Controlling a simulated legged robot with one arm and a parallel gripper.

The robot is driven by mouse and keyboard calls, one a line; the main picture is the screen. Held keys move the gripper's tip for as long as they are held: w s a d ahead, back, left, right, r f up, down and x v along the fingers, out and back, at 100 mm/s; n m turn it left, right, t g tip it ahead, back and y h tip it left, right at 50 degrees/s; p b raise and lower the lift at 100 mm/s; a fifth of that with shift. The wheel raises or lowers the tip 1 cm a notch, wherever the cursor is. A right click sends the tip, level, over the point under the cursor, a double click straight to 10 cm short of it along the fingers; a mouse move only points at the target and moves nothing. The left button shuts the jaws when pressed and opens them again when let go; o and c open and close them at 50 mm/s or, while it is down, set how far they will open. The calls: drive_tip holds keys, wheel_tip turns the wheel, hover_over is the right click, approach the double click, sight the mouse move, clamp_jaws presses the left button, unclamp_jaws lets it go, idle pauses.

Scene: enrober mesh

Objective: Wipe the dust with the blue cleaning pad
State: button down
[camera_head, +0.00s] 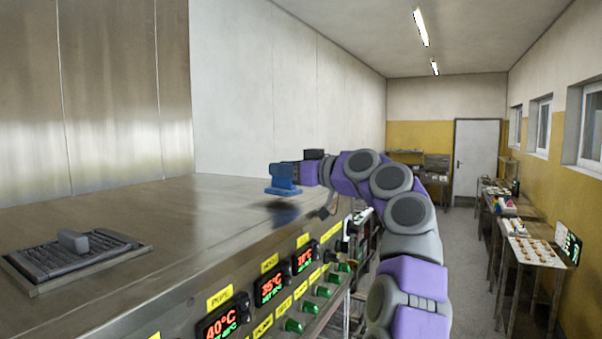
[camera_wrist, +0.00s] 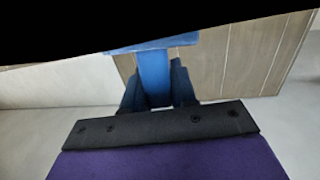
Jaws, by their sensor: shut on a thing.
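The blue cleaning pad (camera_head: 282,188) is held by my gripper (camera_head: 292,172) above the steel machine top (camera_head: 190,215). A dark shadow lies on the top below it, so the pad looks apart from the surface. In the wrist view, the pad's blue handle (camera_wrist: 154,76) stands between the two dark blue fingers of my gripper (camera_wrist: 156,88), which are shut on it. The pad's flat part (camera_wrist: 150,45) shows beyond them, partly cut off by a black area. I cannot make out any distinct dust on the top.
Displays and green knobs (camera_head: 293,326) line the front panel. A steel wall (camera_head: 100,100) rises behind. Tables (camera_head: 535,252) stand at right beyond a clear aisle.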

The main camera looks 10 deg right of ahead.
drive_tip(key=shift+a+f, duration=0.1)
drive_tip(key=shift+f, duration=0.2)
drive_tip(key=shift+d+f, duration=0.1)
drive_tip(key=shift+d, duration=0.6)
drive_tip(key=d, duration=0.1)
drive_tip(key=s+d, duration=0.1)
drive_tip(key=d, duration=0.2)
drive_tip(key=shift+s+d+r+b, duration=0.1)
drive_tip(key=shift+s+r+b, duration=0.2)
drive_tip(key=shift+s+b, duration=0.1)
drive_tip(key=shift+s+a+f+b, duration=0.1)
drive_tip(key=shift+a+f+b, duration=0.05)
drive_tip(key=shift+a+b, duration=0.2)
drive_tip(key=shift+s+a+f+b, duration=0.1)
drive_tip(key=shift+s+a+b, duration=0.75)
drive_tip(key=shift+a+b, duration=0.25)
drive_tip(key=shift+w, duration=0.4)
drive_tip(key=shift+p+x, duration=0.4)
drive_tip(key=shift+x, duration=0.45)
drive_tip(key=shift+w+a+p, duration=0.2)
drive_tip(key=shift+w+a, duration=0.05)
drive_tip(key=shift+a, duration=0.35)
drive_tip(key=shift+w+a+p, duration=0.15)
drive_tip(key=shift+w+a, duration=0.1)
drive_tip(key=shift+a, duration=0.35)
drive_tip(key=shift+d, duration=0.15)
